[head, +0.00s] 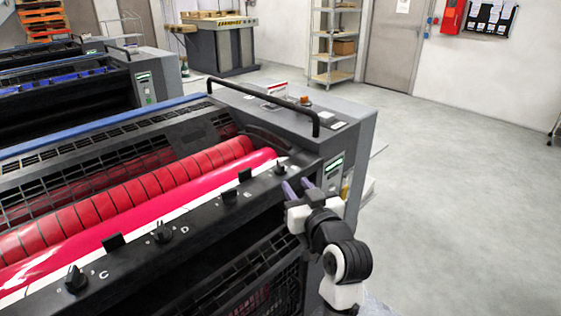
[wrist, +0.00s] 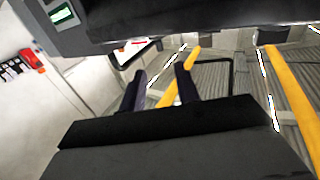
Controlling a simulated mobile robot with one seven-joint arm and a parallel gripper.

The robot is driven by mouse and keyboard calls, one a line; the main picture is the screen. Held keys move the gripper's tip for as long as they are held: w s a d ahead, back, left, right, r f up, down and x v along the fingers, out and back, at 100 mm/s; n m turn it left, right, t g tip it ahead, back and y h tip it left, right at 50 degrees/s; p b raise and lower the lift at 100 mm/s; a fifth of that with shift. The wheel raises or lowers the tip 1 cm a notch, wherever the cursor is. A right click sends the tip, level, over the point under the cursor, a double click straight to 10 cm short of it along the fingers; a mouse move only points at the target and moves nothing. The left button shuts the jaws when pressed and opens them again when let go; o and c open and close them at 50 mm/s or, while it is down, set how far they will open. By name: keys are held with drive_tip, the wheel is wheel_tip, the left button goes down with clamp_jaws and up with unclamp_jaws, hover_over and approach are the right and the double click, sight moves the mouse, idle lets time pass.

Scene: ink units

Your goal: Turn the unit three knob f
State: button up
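The near ink unit (head: 150,240) has a red segmented roller and a magenta roller. Its number is not readable. Black knobs stand along its front rail, among them one by the letter C (head: 75,280) and one by D (head: 162,232). The letter E shows further right. Another dark knob (head: 280,167) stands at the rail's far right end; I cannot read its letter. My gripper (head: 298,188) is close to the right of that knob, apart from it, with its two fingers spread and empty. In the wrist view the fingers (wrist: 160,86) also show a gap, with no knob between them.
A black handrail (head: 265,102) and a control box with a small green screen (head: 335,165) are beside my gripper. Other units (head: 60,90) stand behind at left. Open grey floor (head: 460,200) lies to the right. The wrist view shows yellow bars (wrist: 285,85) beyond the fingers.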

sight(283, 166)
drive_tip(key=p+x, duration=0.3)
drive_tip(key=x, duration=0.8)
drive_tip(key=shift+w+a, duration=0.1)
drive_tip(key=shift+w, duration=0.15)
drive_tip(key=shift+c, duration=0.3)
clamp_jaws()
